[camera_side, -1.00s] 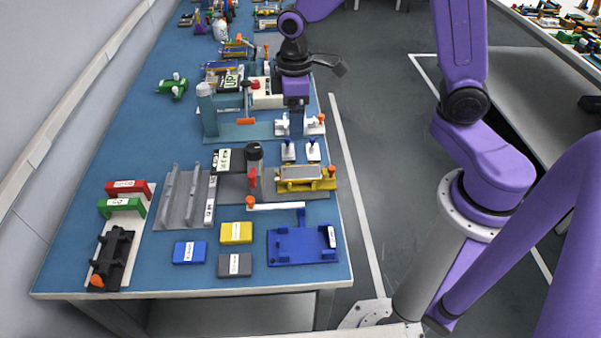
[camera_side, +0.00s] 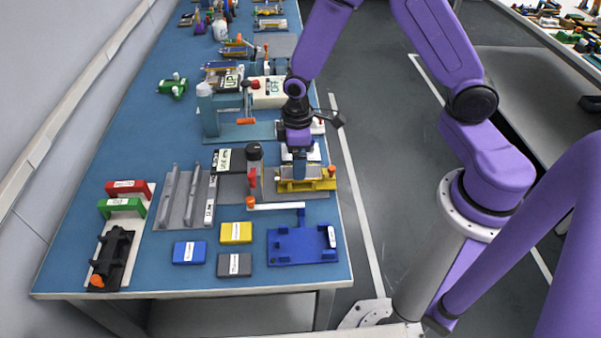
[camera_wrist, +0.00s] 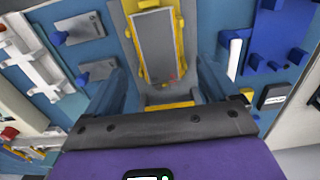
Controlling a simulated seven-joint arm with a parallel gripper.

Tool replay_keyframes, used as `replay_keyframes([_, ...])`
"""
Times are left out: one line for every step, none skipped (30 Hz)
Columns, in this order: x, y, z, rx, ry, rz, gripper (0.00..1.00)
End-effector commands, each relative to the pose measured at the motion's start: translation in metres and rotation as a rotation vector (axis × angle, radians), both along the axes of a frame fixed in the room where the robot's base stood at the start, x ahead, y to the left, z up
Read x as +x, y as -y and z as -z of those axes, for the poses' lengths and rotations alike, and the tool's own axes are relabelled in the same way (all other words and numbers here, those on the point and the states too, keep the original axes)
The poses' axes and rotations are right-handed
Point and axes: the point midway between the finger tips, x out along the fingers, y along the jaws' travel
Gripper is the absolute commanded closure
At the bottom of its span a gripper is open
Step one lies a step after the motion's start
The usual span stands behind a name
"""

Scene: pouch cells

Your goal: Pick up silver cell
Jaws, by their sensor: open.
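The silver cell (camera_side: 316,171) lies flat in a yellow holder (camera_side: 326,183) near the right edge of the blue table. In the wrist view the silver cell (camera_wrist: 155,45) shows as a long grey plate framed by the yellow holder (camera_wrist: 180,22). My gripper (camera_side: 299,176) is over the holder and hides part of the cell in the side view. In the wrist view my gripper (camera_wrist: 160,85) has its two blue fingers wide apart, with nothing between the tips. The cell lies ahead of the fingers; the exact height gap is hard to tell.

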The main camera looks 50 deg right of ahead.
Motion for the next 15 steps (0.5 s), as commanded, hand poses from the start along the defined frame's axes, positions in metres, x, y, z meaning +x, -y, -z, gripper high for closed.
replay_keyframes([-0.002,0.002,0.008,-0.002,-0.004,0.001,0.13])
replay_keyframes([-0.003,0.002,0.012,-0.002,-0.004,0.000,0.13])
replay_keyframes([-0.003,0.003,0.017,-0.001,-0.003,0.001,0.13])
replay_keyframes([-0.002,0.003,0.020,-0.001,-0.003,0.001,0.13])
replay_keyframes([-0.002,0.002,0.023,-0.001,-0.003,0.001,0.13])
replay_keyframes([-0.002,0.002,0.026,-0.001,-0.002,0.000,0.13])
replay_keyframes([-0.002,0.002,0.029,-0.001,-0.002,0.000,0.13])
replay_keyframes([-0.002,0.002,0.030,-0.001,-0.001,0.000,0.13])
replay_keyframes([-0.002,0.002,0.032,0.000,0.000,0.000,0.13])
replay_keyframes([-0.002,0.002,0.033,0.000,0.000,0.000,0.13])
replay_keyframes([-0.002,0.002,0.034,0.000,0.000,0.000,0.13])
replay_keyframes([-0.002,0.002,0.034,0.000,0.000,0.001,0.13])
replay_keyframes([-0.002,0.002,0.034,0.000,0.000,0.001,0.13])
replay_keyframes([-0.002,0.002,0.034,0.001,0.001,0.001,0.13])
replay_keyframes([-0.002,0.002,0.034,0.001,0.001,0.000,0.13])
